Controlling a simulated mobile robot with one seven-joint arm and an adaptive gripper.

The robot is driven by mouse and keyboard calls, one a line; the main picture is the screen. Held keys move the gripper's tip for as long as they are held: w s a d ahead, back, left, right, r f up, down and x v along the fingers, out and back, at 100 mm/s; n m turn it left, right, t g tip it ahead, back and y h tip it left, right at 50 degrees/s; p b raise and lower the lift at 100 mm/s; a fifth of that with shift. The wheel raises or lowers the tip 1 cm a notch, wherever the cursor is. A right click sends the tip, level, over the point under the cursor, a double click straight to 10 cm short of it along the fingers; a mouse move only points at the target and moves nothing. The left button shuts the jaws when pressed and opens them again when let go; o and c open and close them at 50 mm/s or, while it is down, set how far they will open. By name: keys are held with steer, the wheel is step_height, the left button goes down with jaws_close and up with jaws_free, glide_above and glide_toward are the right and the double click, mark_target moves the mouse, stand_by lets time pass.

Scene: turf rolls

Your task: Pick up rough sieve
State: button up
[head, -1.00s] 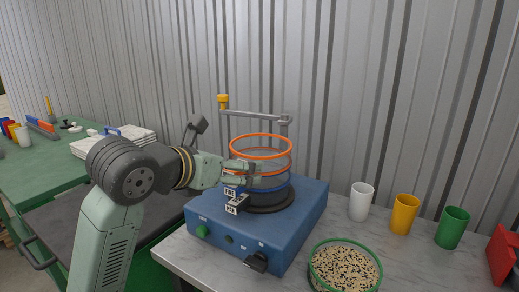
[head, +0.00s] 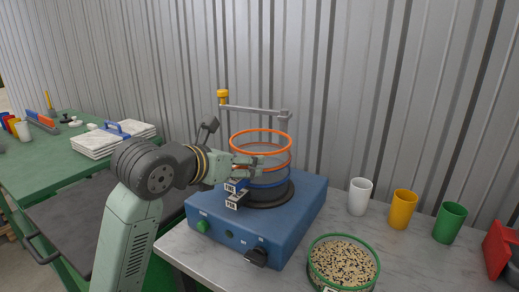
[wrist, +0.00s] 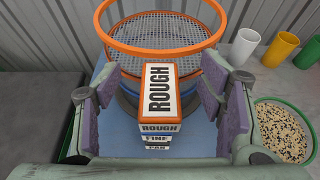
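The rough sieve (wrist: 178,50) has an orange rim and a wire mesh, and sits on top of the sieve stack. It also shows in the head view (head: 262,131). Its orange handle (wrist: 157,88), labelled ROUGH, points toward me. My gripper (wrist: 158,95) is open, with one finger on each side of the handle and a gap at both sides. In the head view my gripper (head: 248,166) is at the near left side of the stack and hides part of it. The FINE handle (head: 235,187) and PAN handle (head: 237,201) lie below.
The stack stands on a blue shaker (head: 255,225) with a clamp arm (head: 250,111) and post behind. A green-rimmed sieve of grains (head: 343,262) sits right of it. White (head: 359,196), yellow (head: 402,209) and green (head: 449,222) cups stand farther right.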

jaws_close()
stand_by(0.6)
